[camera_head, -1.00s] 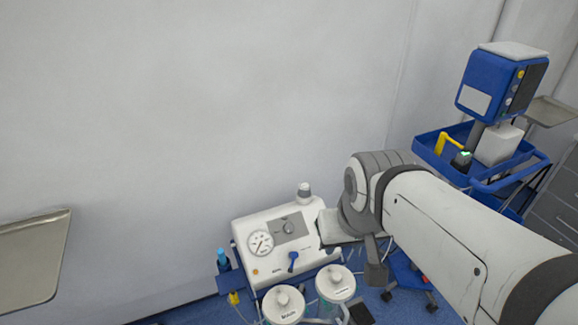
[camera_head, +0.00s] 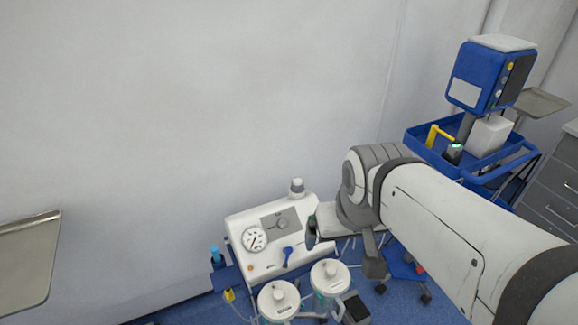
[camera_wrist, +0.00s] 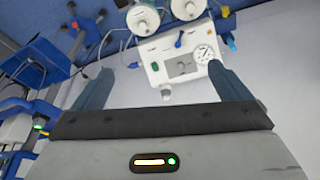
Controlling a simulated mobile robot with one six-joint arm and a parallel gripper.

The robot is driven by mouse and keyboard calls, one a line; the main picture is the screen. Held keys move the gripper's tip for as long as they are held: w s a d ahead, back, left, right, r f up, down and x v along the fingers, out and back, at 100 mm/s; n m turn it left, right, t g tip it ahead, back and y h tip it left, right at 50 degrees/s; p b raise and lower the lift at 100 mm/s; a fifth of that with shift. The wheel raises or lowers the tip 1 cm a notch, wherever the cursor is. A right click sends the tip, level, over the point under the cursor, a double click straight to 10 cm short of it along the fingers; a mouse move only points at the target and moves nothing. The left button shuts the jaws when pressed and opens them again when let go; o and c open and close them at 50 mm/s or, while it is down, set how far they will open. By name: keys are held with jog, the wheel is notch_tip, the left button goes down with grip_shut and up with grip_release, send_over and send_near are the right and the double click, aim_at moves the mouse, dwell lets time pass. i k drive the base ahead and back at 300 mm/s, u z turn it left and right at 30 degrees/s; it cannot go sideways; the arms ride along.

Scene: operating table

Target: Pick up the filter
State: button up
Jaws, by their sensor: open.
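A small white and grey cylinder (camera_head: 297,187), which looks like the filter, stands upright at the back top edge of the white suction machine (camera_head: 238,226). In the wrist view the cylinder (camera_wrist: 166,92) shows between my fingers in the picture, close to the gripper's dark body, beyond the machine's panel (camera_wrist: 150,68). My gripper (camera_head: 311,231) is at the machine's right side in the head view, lower in the picture than the cylinder and apart from it. In the wrist view my gripper (camera_wrist: 160,68) has its two blue-grey fingers wide apart with nothing held.
Two lidded jars (camera_head: 278,299) (camera_head: 330,277) stand at the machine's front. A blue cart (camera_head: 425,134) with a blue monitor (camera_head: 491,76) is at the right. A metal tray (camera_head: 25,262) is at the left. The wall is close behind the machine.

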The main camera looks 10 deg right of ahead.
aim_at(297, 183)
jog(key=u, duration=2.7)
jog(key=k, duration=1.55)
jog(key=z, duration=1.65)
jog(key=i, duration=1)
jog(key=z, duration=0.1)
